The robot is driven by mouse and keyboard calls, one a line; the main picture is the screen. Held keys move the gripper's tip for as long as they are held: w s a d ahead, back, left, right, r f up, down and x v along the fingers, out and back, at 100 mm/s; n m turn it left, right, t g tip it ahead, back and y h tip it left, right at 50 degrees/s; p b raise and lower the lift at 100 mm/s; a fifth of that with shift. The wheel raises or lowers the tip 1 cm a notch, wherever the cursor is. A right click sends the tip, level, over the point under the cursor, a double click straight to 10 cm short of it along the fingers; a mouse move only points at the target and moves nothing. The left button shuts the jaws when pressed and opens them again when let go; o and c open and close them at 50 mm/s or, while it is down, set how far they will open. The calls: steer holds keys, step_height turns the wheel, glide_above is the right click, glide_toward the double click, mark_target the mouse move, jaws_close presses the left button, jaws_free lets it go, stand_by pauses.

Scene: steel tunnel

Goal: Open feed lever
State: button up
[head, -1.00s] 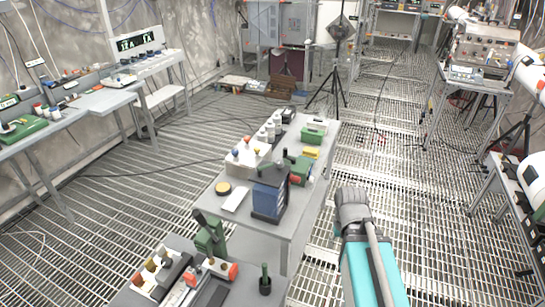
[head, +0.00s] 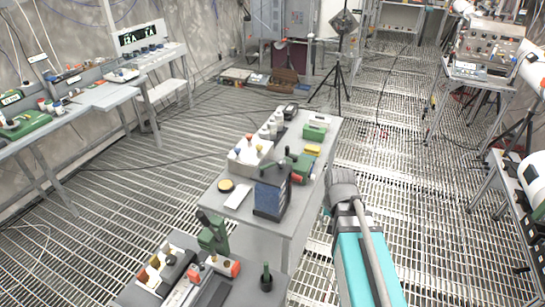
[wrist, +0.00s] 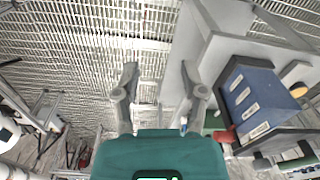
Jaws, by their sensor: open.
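A green device (head: 301,164) with a black upright handle and a red end stands on the middle table (head: 262,222), behind a blue drawer box. A second green device (head: 213,234) with a black handle stands on the nearer table. I cannot tell which handle is the feed lever. In the wrist view, my gripper (wrist: 160,98) is open and empty, its two grey fingers apart over the floor grating beside the table. A red part (wrist: 225,135) shows right of the fingers, partly hidden by the green wrist housing. My arm stands right of the table in the head view.
The blue drawer box (head: 270,193) sits near the table's front edge and fills the right of the wrist view (wrist: 248,95). White bottles and a yellow block (head: 312,150) crowd the tabletop. A tripod (head: 337,78) stands behind. The grated floor right of the table is open.

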steer(key=w+a+r+m+p, duration=0.5)
steer(key=w+a+r+p, duration=0.45)
steer(key=w+r, duration=0.2)
step_height(320, 180, up, 8)
steer(key=m+t+y+p, duration=0.1)
steer(key=m+p, duration=0.3)
steer(key=p, duration=0.4)
glide_above(271, 164)
steer(key=s+d, duration=0.2)
steer(key=shift+a+m, duration=0.25)
steer(key=shift+m, duration=0.05)
steer(key=shift+f, duration=0.15)
steer(key=f+b, duration=0.4)
steer(key=w+a+f+b, duration=0.1)
steer(key=f+b, duration=0.4)
steer(key=w+f+b, duration=0.1)
steer(key=f+b, duration=0.3)
steer(key=shift+a+f, duration=0.2)
jaws_close()
